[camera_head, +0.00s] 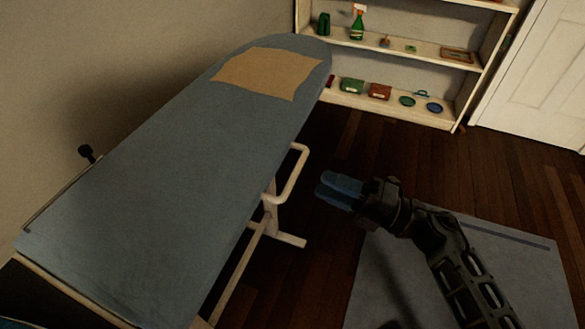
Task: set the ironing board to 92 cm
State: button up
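The ironing board (165,175) has a blue-grey cover and runs from the lower left to a rounded end at the upper middle. A pale looped handle (298,172) sticks out from under its right edge, and a pale leg frame (282,238) stands on the floor below. A black knob (86,152) shows beyond the left edge. My gripper (338,191), with blue fingers, is right of the handle and appears apart from it. The two fingers look close together, and the gap between them is unclear. No height marking is visible.
A tan cloth (268,72) lies flat on the board's far end. A white shelf unit (400,109) with several small items stands at the back, beside a white door (540,75). A grey mat (500,258) lies at right under my arm. Dark wooden floor (390,150) is open between.

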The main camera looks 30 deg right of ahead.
aim_at(295, 170)
jog(key=x, duration=0.7)
jog(key=shift+w+a+r+p, duration=0.1)
jog(key=shift+w+a+p, duration=0.15)
jog(key=shift+p, duration=0.1)
grip_shut()
